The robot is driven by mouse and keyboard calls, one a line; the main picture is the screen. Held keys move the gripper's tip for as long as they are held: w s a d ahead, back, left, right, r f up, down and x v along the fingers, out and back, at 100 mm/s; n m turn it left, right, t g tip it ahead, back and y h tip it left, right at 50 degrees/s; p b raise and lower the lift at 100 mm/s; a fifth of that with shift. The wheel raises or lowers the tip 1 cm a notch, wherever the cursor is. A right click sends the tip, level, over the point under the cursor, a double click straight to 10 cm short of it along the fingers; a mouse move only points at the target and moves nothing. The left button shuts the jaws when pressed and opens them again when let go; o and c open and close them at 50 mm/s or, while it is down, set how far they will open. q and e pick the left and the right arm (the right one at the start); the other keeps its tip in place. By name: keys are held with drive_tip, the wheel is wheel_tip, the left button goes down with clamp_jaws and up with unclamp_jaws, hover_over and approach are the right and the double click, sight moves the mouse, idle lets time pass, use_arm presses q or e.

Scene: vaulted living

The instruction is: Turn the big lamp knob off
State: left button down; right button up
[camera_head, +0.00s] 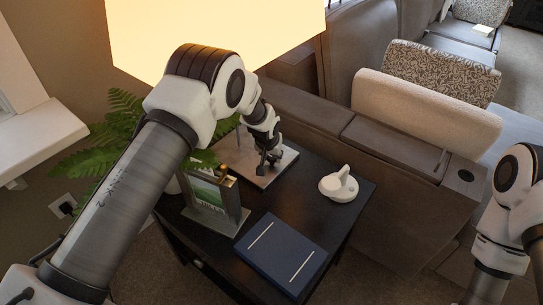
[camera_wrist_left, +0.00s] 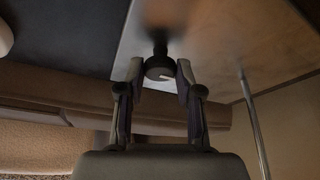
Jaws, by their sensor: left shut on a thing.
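The lamp's large shade (camera_head: 215,30) glows warm yellow at the top of the head view, so the lamp is lit. Its flat metal base plate (camera_head: 283,160) lies on the dark side table, and it also shows in the left wrist view (camera_wrist_left: 225,40). A dark round knob (camera_wrist_left: 160,67) with a pale mark stands out from the base on a short stem. My left gripper (camera_head: 266,160) is at the base with its fingers (camera_wrist_left: 160,75) on either side of the knob, shut on it. In the head view the gripper hides the knob. My right arm shows at the right edge; its gripper is out of view.
The dark side table (camera_head: 228,258) also holds a picture frame (camera_head: 208,198), a dark blue book (camera_head: 281,253) and a white round object (camera_head: 339,185). A fern (camera_head: 95,145) is behind my left arm. A grey-brown sofa (camera_head: 400,195) borders the table at the right.

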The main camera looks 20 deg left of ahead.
use_arm(q)
drive_tip(key=shift+f+b, duration=0.2)
drive_tip(key=shift+b, duration=0.35)
drive_tip(key=n+y+b, duration=0.1)
drive_tip(key=n+b, duration=0.2)
drive_tip(key=b, duration=0.1)
drive_tip(key=n+y+b, duration=0.1)
drive_tip(key=n+b, duration=0.1)
drive_tip(key=b, duration=0.2)
drive_tip(key=shift+d+f+n+g, duration=0.1)
drive_tip(key=shift+d+n+g, duration=0.1)
drive_tip(key=shift+n+g, duration=0.15)
drive_tip(key=shift+n+y+b, duration=0.3)
drive_tip(key=shift+n+b, duration=0.15)
drive_tip(key=shift+w+n+g+b, duration=0.1)
drive_tip(key=shift+n+g+b, duration=0.3)
drive_tip(key=shift+n, duration=0.5)
drive_tip(key=n, duration=0.1)
drive_tip(key=n+y, duration=0.1)
drive_tip(key=shift+d+r+n+g, duration=0.1)
drive_tip(key=shift+r+n+g, duration=0.15)
drive_tip(key=shift+n+g, duration=0.15)
drive_tip(key=n, duration=0.2)
drive_tip(key=n+g, duration=0.1)
drive_tip(key=n, duration=0.1)
drive_tip(key=n+g, duration=0.1)
drive_tip(key=n, duration=0.1)
drive_tip(key=shift+w+n+g+y+p, duration=0.25)
drive_tip(key=shift+n+y+p, duration=0.05)
drive_tip(key=shift+p, duration=0.05)
